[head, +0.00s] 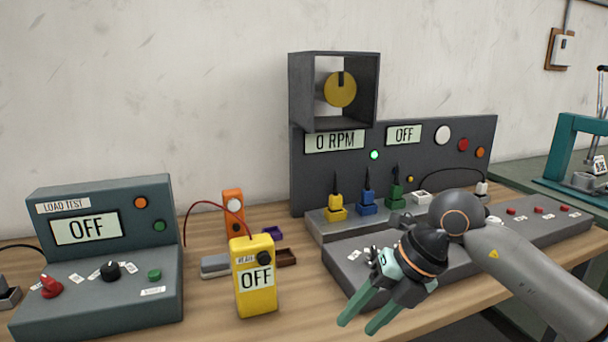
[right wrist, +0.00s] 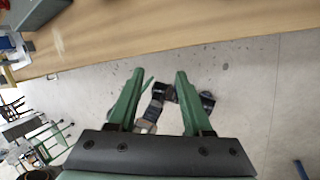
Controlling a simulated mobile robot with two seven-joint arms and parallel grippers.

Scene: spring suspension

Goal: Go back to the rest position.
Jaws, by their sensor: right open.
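My right gripper (head: 357,314) is open and empty, with its green fingers pointing down and left in the head view. It hangs in front of the sloped grey console (head: 345,270) near the front of the wooden bench. In the right wrist view my right gripper (right wrist: 155,92) shows its two fingers apart with nothing between them. The bench edge (right wrist: 200,42) runs across the top of that view, with floor beyond the fingers. My left gripper does not show in either view.
A load test box (head: 100,250) reading OFF stands at the left. A yellow meter (head: 255,300) reading OFF stands upright left of my right gripper. Behind are a dark panel (head: 440,165) reading 0 RPM and OFF, and coloured plugs. A teal press (head: 570,150) is at far right.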

